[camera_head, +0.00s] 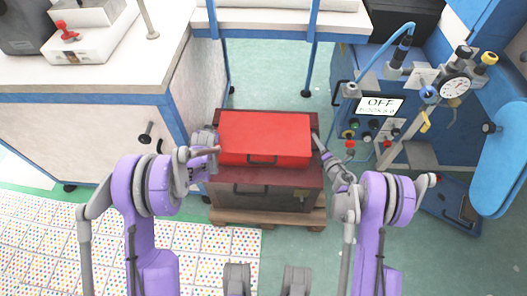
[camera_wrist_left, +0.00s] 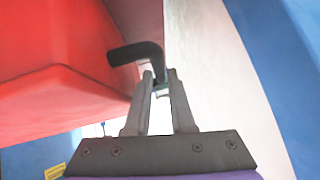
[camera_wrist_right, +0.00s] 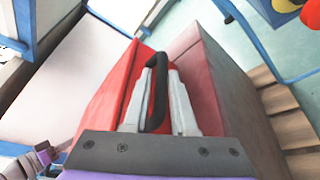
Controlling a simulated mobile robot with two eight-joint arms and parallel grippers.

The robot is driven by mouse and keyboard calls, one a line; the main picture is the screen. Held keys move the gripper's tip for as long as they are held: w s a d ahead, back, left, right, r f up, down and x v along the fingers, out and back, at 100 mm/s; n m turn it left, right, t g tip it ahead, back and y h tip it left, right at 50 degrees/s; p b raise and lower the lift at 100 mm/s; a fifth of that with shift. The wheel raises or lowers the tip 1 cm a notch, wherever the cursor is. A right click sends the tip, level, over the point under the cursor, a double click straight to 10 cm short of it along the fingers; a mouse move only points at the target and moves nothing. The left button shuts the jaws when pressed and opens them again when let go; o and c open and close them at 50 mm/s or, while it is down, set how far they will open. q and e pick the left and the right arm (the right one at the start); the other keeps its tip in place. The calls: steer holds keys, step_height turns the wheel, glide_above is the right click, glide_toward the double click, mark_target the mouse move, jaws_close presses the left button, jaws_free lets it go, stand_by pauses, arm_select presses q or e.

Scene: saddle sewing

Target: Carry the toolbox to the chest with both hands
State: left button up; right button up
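The red toolbox (camera_head: 265,133) is over the dark red chest (camera_head: 262,198), within its outline in the head view. I cannot tell whether it rests on the chest or hangs just above it. My left gripper (camera_wrist_left: 160,78) is shut on a black side handle (camera_wrist_left: 135,52) of the toolbox. My right gripper (camera_wrist_right: 161,72) has its fingers closed around the black handle (camera_wrist_right: 157,100) on the other side. The toolbox (camera_wrist_right: 117,75) looks roughly level in the head view. The chest's inside is hidden beneath it.
The chest stands on a wooden pallet (camera_head: 268,217). A white-topped workbench (camera_head: 85,72) is close on the left. A dotted mat (camera_head: 215,240) covers the floor at front left. Green floor is clear behind.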

arm_select(q)
steer(key=o, duration=0.3)
steer(key=shift+r, duration=0.1)
arm_select(e)
steer(key=o, duration=0.3)
steer(key=shift+r, duration=0.15)
arm_select(q)
steer(key=shift+s+d+r, duration=0.1)
arm_select(e)
steer(key=shift+s, duration=0.15)
arm_select(q)
steer(key=v, duration=1.1)
steer(key=shift+s+r, duration=0.25)
steer(key=shift+s, duration=0.05)
arm_select(e)
steer(key=v, duration=1.2)
